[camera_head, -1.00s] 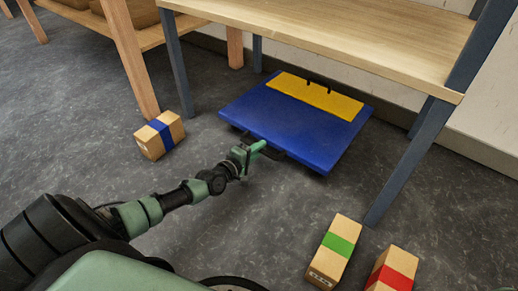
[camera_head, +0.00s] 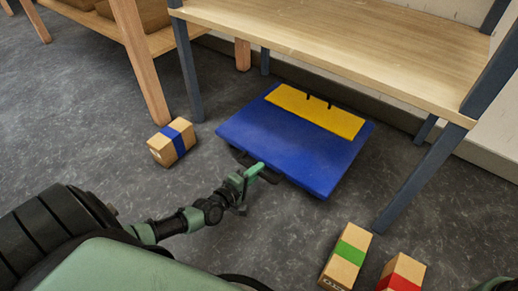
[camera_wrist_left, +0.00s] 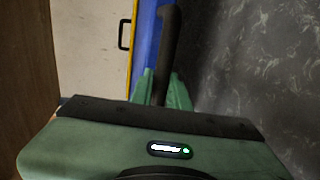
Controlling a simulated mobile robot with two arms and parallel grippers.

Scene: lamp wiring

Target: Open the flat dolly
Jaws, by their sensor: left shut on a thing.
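The flat dolly (camera_head: 275,145) is a blue board with a yellow panel (camera_head: 316,109) along its far side. It lies low on the floor, its far part by the wooden table. A dark handle sits at its near edge and shows larger in the left wrist view (camera_wrist_left: 168,45). My left gripper (camera_head: 256,170) is at that near edge, its green fingers shut on the dark handle. The blue side and a yellow edge also show in the left wrist view. My right gripper is not in view.
The wooden table (camera_head: 330,45) has dark legs on both sides of the dolly. A box with a blue band (camera_head: 172,142) stands left. Boxes with green (camera_head: 346,256) and red (camera_head: 402,273) bands stand at the front right.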

